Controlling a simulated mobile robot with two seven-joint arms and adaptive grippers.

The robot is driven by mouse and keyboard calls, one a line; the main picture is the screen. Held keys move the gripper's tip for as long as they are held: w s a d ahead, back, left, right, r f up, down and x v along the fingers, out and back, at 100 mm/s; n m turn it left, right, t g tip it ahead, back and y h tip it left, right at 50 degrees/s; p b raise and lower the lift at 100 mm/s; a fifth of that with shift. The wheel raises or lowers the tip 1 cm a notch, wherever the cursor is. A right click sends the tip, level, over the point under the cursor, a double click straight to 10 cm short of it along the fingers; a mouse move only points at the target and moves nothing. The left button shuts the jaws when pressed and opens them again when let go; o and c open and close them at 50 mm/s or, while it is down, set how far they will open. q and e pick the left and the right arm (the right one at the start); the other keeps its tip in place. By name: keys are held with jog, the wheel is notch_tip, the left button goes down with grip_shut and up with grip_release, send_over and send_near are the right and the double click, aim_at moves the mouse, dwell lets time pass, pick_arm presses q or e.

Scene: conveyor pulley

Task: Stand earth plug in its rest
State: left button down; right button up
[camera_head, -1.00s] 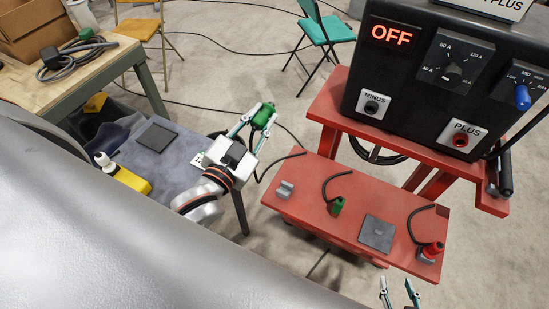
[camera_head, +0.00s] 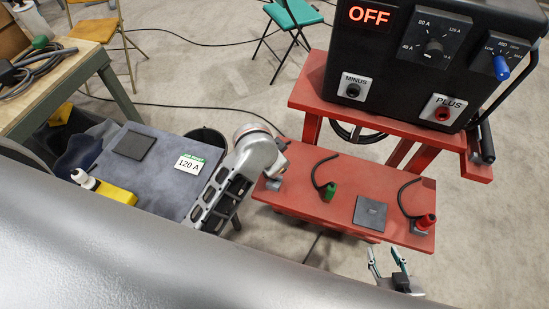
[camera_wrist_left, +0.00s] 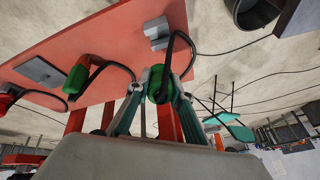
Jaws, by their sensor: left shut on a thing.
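My left gripper (camera_wrist_left: 155,100) is shut on a green earth plug (camera_wrist_left: 159,84), whose black cable loops up beside it. In the head view my left arm hides this gripper and plug. An empty grey rest (camera_wrist_left: 157,32) sits on the red shelf (camera_wrist_left: 100,40), beyond the held plug in the wrist view; it is partly visible beside my arm in the head view (camera_head: 274,184). A second green plug (camera_head: 330,190) stands on the shelf, with its own black cable. My right gripper (camera_head: 388,262) is open and empty at the shelf's front right.
A red plug (camera_head: 426,221) stands in a grey rest, near a flat grey plate (camera_head: 370,213). The black power unit (camera_head: 430,60) reads OFF. A 120 A card (camera_head: 190,164) and a yellow bottle (camera_head: 117,193) lie on the left cloth-covered table (camera_head: 165,170).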

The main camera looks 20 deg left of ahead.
pick_arm(q)
jog(key=g, duration=0.1)
jog(key=m, duration=0.1)
jog(key=g, duration=0.1)
jog(key=shift+s+d+r+g, duration=0.15)
jog(key=shift+s+d+g, duration=0.1)
jog(key=shift+d+g, duration=0.1)
jog(key=shift+s+a+r+m+g, duration=0.1)
jog(key=shift+r+m+g, duration=0.1)
jog(key=shift+m+g, duration=0.3)
jog(key=shift+a+r+m+g+y, duration=0.4)
jog(key=shift+a+r+m+g, duration=0.3)
jog(key=shift+m, duration=0.4)
jog(key=shift+w+r, duration=0.15)
jog(key=shift+w, duration=0.05)
pick_arm(e)
jog(key=shift+a, duration=0.4)
jog(key=shift+d, duration=0.25)
pick_arm(q)
jog(key=shift+f, duration=0.65)
jog(key=shift+f+b, duration=0.45)
jog(key=shift+f, duration=2.05)
pick_arm(e)
jog(key=shift+w+a+r, duration=0.3)
jog(key=shift+w+a, duration=0.15)
jog(key=shift+a, duration=0.25)
